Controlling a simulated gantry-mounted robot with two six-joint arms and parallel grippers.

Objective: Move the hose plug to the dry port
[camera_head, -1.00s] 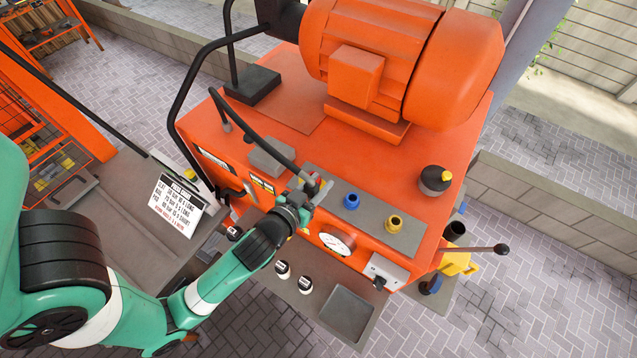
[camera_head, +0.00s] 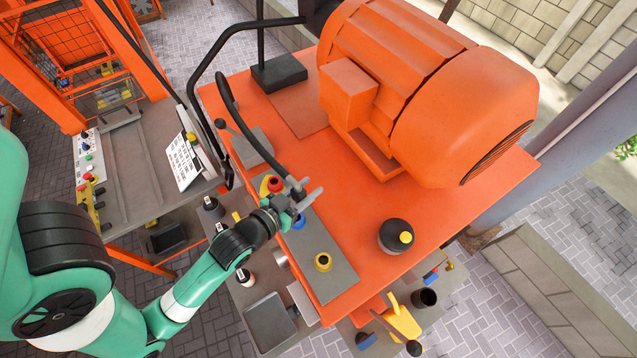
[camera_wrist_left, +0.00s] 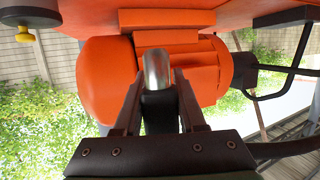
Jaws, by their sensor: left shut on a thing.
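My left gripper (camera_head: 306,203) is over the grey port plate (camera_head: 335,275), near the blue port. It is shut on the hose plug, whose silvery metal end (camera_wrist_left: 156,70) shows between the fingers in the left wrist view. A black hose (camera_head: 240,125) arcs from the gripper back to the left side of the orange machine. A red port (camera_head: 274,184) is left of the gripper. A blue port (camera_head: 298,222) is partly hidden just below it, and a yellow port (camera_head: 323,262) is open to view. No label marks the dry port. My right gripper is out of view.
A large orange motor (camera_head: 420,85) stands behind the plate. A black pot with a yellow knob (camera_head: 395,236) is to the right. A grey tray (camera_head: 270,323) is in front. A white sign (camera_head: 183,160) stands at the left.

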